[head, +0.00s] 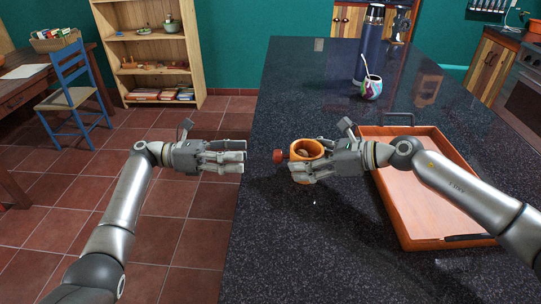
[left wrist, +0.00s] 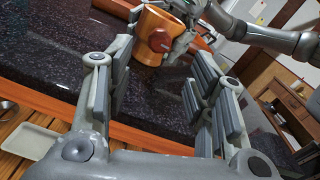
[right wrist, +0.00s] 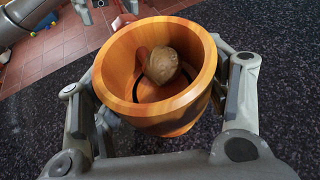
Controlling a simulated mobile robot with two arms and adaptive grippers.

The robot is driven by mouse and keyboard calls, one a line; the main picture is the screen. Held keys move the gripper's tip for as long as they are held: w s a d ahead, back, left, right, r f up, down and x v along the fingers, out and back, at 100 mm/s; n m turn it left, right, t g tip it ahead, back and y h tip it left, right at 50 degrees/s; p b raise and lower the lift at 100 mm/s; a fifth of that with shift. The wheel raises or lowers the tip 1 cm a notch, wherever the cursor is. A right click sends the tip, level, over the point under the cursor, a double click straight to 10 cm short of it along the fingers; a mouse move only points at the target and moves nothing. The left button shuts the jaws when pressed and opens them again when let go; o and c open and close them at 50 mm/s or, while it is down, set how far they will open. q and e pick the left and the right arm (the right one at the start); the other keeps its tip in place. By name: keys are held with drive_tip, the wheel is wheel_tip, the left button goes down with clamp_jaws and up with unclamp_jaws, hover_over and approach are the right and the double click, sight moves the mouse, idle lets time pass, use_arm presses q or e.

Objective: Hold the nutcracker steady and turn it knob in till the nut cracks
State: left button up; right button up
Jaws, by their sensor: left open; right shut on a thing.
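The nutcracker (head: 306,147) is an orange wooden cup on the dark countertop, with a red-brown knob (head: 278,156) on its left side. My right gripper (head: 312,164) is shut around the cup. In the right wrist view the fingers hold both sides of the cup (right wrist: 122,82), and a brown nut (right wrist: 161,66) lies inside, whole as far as I can see. My left gripper (head: 243,157) is open and empty, to the left of the knob and apart from it. In the left wrist view the knob (left wrist: 159,41) faces me beyond the open fingers.
A patterned cup with a straw (head: 371,88) and a dark blue flask (head: 374,32) stand farther back. The counter in front is clear.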

sight(278, 157)
use_arm(q)
drive_tip(key=d, duration=0.8)
drive_tip(key=shift+d, duration=0.35)
drive_tip(key=c, duration=1.1)
drive_tip(key=shift+o, duration=0.2)
